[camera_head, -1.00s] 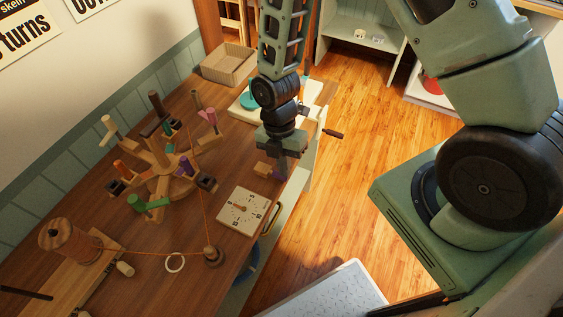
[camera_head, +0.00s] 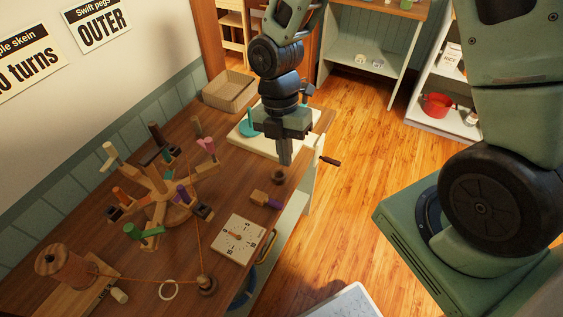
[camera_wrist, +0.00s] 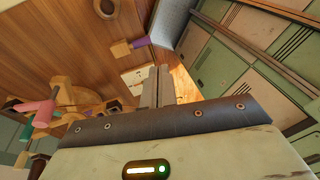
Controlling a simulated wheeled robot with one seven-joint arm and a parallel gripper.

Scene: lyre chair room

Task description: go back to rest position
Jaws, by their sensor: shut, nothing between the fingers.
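My gripper (camera_head: 284,158) is shut and empty. In the head view it points down above the far right part of the wooden table (camera_head: 95,215), beside a small dark ring-shaped piece (camera_head: 278,176). In the wrist view my gripper's fingers (camera_wrist: 158,88) are together, with nothing between them. A small wooden block with a purple end (camera_head: 265,200) lies on the table nearer than the fingers. It also shows in the wrist view (camera_wrist: 130,46), apart from the fingers.
A wooden swift with coloured pegs (camera_head: 160,190) stands on the table. A square dial board (camera_head: 240,240), a wooden spool (camera_head: 65,265) and a white ring (camera_head: 168,290) lie nearer. A basket (camera_head: 229,92) and a pale board (camera_head: 245,135) are at the back. Open floor lies right.

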